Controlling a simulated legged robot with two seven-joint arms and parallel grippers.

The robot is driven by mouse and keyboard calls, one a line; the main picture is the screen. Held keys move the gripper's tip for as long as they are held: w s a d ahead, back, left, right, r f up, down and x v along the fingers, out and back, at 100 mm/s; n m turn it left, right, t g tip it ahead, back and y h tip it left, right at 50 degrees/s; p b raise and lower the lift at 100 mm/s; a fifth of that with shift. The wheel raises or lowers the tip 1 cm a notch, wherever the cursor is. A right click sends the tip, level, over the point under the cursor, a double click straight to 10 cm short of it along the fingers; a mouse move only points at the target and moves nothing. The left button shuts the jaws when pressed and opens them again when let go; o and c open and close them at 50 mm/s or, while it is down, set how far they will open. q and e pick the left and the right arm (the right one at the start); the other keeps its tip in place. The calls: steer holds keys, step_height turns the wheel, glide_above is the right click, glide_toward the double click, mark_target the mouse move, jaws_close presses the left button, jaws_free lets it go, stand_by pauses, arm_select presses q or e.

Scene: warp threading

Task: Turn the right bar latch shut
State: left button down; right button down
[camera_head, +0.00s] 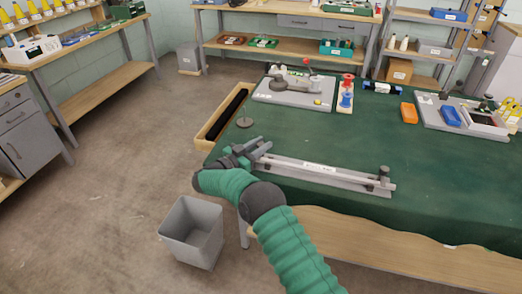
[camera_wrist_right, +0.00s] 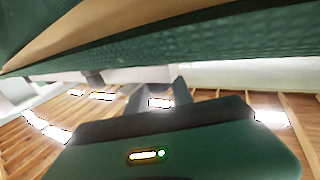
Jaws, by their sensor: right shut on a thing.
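A long grey bar (camera_head: 320,168) with a white label lies along the front of the green table. A dark knob-like latch (camera_head: 384,174) stands at its right end in the head view. My right gripper (camera_head: 252,150) is at the bar's left end, shut on the latch part there; that part is mostly hidden by the fingers. In the right wrist view, the gripper fingers (camera_wrist_right: 160,98) reach up to a pale grey bar (camera_wrist_right: 140,75) under green cloth. My left gripper is in neither view.
A grey bin (camera_head: 192,232) stands on the floor below the table's left corner. The cloth (camera_head: 450,170) at right is clear.

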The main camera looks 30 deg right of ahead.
steer(key=shift+m+g+b, duration=0.6)
steer(key=shift+g+b, duration=0.05)
steer(key=shift+g, duration=0.35)
steer(key=shift+r, duration=0.1)
steer(key=c, duration=1.1)
jaws_free()
steer(key=shift+a, duration=0.1)
steer(key=a, duration=0.5)
steer(key=s+a, duration=0.1)
steer(key=a, duration=1.1)
steer(key=shift+s+p, duration=0.25)
steer(key=shift+p, duration=0.15)
steer(key=shift+d, duration=0.1)
